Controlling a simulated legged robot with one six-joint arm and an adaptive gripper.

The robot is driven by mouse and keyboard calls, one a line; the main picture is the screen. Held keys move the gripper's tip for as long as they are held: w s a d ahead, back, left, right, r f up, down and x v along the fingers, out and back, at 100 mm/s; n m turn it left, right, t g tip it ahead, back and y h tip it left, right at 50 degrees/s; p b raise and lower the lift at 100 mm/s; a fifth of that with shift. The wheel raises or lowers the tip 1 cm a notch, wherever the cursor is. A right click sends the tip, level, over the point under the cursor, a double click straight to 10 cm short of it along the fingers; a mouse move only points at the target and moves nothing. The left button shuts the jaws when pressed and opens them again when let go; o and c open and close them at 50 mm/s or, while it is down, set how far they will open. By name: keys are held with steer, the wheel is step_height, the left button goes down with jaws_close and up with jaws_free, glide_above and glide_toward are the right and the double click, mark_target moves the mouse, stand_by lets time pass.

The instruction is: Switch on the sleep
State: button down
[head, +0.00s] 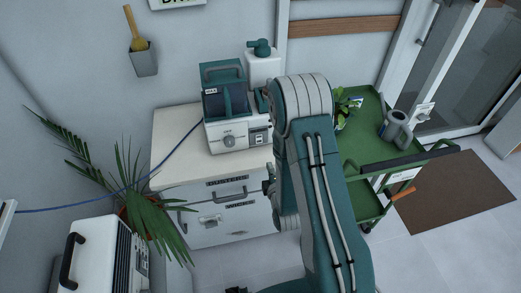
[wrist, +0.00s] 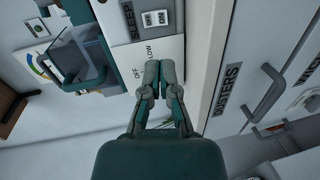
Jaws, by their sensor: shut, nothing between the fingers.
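The sleep switch (wrist: 155,18) is a small rocker marked OFF and ON on a grey plate labelled SLEEP in the wrist view. I cannot tell which half is pressed. It sits on the white and teal machine (head: 240,135), which stands on the cabinet; the switch plate (head: 258,138) is at the right of the machine's front in the head view. My gripper (wrist: 158,72) is shut and empty, its tips below the switch in the wrist view, over the panel by the OFF and LOW marks. I cannot tell whether it touches. In the head view my arm hides the gripper.
The machine's dial (head: 229,141) is left of the switch. The white cabinet (head: 170,140) has drawers with handles; one is labelled DUSTERS (wrist: 228,90). A green cart (head: 372,105) with a watering can (head: 396,128) stands at right. A palm (head: 140,190) is at left.

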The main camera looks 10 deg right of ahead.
mark_target(259, 143)
steer(key=shift+s+a+f+n+t, duration=0.1)
steer(key=shift+s+f+n+t, duration=0.2)
steer(key=shift+s+f+n, duration=0.45)
steer(key=shift+r+m, duration=0.15)
steer(key=shift+m, duration=0.1)
steer(key=w, duration=0.4)
steer(key=w+f, duration=0.1)
steer(key=w, duration=0.8)
steer(key=shift+w+f, duration=0.4)
steer(key=shift+w, duration=0.2)
